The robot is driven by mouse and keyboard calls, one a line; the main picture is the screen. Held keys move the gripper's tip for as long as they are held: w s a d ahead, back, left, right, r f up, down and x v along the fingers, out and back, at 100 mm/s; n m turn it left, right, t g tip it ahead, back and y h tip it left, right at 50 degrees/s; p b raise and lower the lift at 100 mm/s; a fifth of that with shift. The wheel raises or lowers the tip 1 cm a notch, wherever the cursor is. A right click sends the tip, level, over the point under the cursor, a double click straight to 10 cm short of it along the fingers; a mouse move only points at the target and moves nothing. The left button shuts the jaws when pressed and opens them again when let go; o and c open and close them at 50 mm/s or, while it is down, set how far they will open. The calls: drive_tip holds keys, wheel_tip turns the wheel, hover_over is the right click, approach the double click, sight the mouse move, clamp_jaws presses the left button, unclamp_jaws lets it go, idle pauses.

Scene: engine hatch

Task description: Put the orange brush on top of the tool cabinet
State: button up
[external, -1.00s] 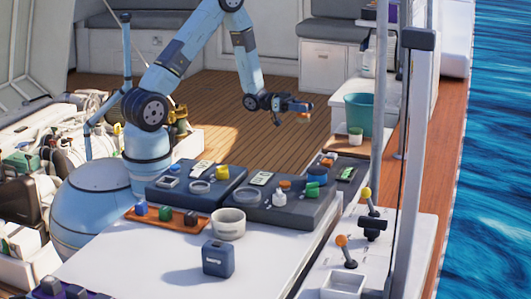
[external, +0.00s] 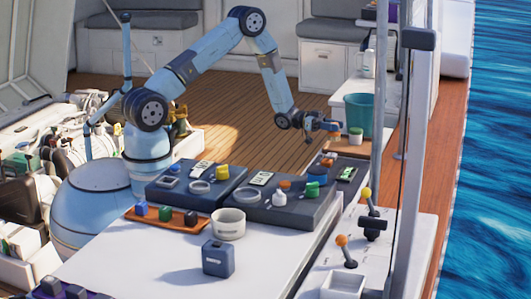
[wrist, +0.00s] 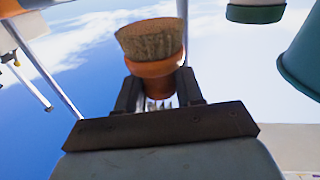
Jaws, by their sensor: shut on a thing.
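The orange brush (wrist: 153,68) has tan bristles and sits between the jaws of my gripper (wrist: 160,95) in the wrist view. My gripper is shut on the brush's narrow end, with the bristles pointing away from the jaws. In the external view my gripper (external: 333,126) holds the brush (external: 334,136) in the air, just left of a white jar with a green lid.
The teal bucket (external: 358,115) and the jar (external: 356,136) are close to the right of my gripper. Dark cases (external: 285,212) with small items lie on the white table in front. A pale pole (external: 379,90) stands at the right. The wooden deck (external: 240,105) is open.

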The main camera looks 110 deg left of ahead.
sight(337, 136)
drive_tip(key=shift+w+a+f, duration=0.25)
drive_tip(key=shift+w+f, duration=0.15)
drive_tip(key=shift+f, duration=0.15)
drive_tip(key=shift+w+a+f, duration=0.1)
drive_tip(key=shift+f, duration=0.7)
drive_tip(key=shift+w+a+f, duration=0.1)
drive_tip(key=shift+f, duration=0.65)
drive_tip(key=shift+f, duration=0.15)
drive_tip(key=o, duration=1.1)
drive_tip(key=shift+c, duration=0.2)
drive_tip(key=shift+s, duration=0.1)
drive_tip(key=s+a, duration=0.2)
drive_tip(key=s, duration=1.1)
drive_tip(key=shift+s, duration=0.25)
